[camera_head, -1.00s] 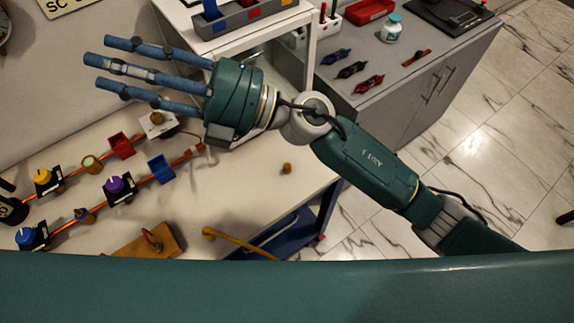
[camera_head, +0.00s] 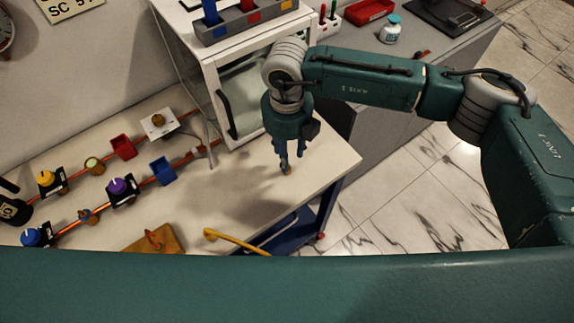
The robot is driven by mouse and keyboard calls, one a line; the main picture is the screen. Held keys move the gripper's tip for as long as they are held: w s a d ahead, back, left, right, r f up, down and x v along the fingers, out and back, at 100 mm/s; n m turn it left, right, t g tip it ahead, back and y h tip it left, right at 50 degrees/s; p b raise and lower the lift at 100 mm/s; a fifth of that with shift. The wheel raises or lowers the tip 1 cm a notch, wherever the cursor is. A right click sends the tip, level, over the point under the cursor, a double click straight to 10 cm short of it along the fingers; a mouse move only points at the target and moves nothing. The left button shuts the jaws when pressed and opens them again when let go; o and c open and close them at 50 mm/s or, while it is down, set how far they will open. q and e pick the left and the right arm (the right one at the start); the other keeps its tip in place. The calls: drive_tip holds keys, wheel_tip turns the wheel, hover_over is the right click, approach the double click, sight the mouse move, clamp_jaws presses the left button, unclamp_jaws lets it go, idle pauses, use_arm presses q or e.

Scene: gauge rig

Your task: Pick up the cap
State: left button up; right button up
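The cap (camera_head: 288,170) is a small brown, brass-like piece standing alone on the white bench top (camera_head: 245,205), near its right end. My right gripper (camera_head: 288,169) points down at it from above, with its blue-grey fingertips right at the cap and partly covering it. The fingers look close together. I cannot tell whether they touch the cap or stand just around it. My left gripper is out of view.
A white cabinet (camera_head: 222,55) with a dark handle stands close behind the gripper.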

wheel_tip(320, 180, down, 6)
drive_tip(key=p, duration=0.3)
drive_tip(key=shift+w+r, duration=0.1)
drive_tip(key=shift+r, duration=0.1)
drive_tip(key=shift+f, duration=0.2)
clamp_jaws()
